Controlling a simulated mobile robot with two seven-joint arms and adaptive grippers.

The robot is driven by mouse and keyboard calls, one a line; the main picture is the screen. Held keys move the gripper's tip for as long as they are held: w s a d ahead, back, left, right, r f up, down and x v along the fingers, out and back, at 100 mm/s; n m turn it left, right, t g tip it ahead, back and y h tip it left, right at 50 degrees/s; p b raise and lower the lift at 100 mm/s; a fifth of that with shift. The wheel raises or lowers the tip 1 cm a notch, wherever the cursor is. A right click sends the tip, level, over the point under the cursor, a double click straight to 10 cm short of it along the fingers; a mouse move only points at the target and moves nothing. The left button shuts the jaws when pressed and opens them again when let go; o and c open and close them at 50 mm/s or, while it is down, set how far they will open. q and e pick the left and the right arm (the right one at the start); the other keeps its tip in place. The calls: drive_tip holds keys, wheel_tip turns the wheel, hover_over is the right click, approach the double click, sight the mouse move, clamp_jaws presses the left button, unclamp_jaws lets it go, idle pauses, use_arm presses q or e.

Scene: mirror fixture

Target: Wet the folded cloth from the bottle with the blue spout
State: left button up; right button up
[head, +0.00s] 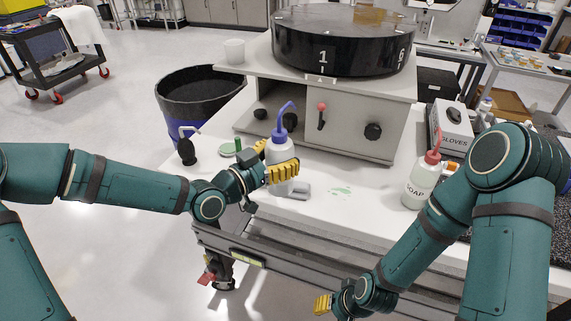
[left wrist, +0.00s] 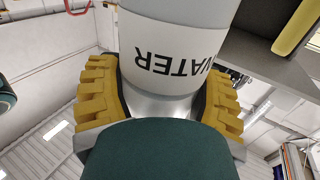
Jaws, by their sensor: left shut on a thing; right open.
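The bottle with the blue spout (head: 279,150) is white and stands upright in the head view. My left gripper (head: 276,165) is shut on its body. The left wrist view shows yellow finger pads on both sides of the bottle (left wrist: 175,60), with the label WATER upside down. A flat light-grey piece (head: 299,190), which looks like the folded cloth, lies on the white table just right of the bottle's base, partly hidden. I cannot tell whether the bottle touches the table. My right gripper (head: 323,304) is open and empty, low in front of the table's front edge.
A soap bottle with a red spout (head: 422,182) stands at the right on the white table (head: 330,215). A glove box (head: 450,128) is behind it. The grey machine (head: 350,120) with a black drum stands at the back. A black bin (head: 200,95) is behind left.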

use_arm(q)
drive_tip(key=shift+s+d+f+m+g+h, duration=0.15)
drive_tip(key=shift+s+d+m+g+h, duration=0.15)
drive_tip(key=shift+s+g, duration=0.1)
drive_tip(key=shift+f, duration=0.15)
drive_tip(key=shift+f+b, duration=1.5)
drive_tip(key=shift+f, duration=0.25)
drive_tip(key=shift+s+a, duration=0.1)
drive_tip(key=shift+o, duration=1.1)
drive_tip(key=c, duration=0.8)
drive_tip(key=shift+o, duration=0.2)
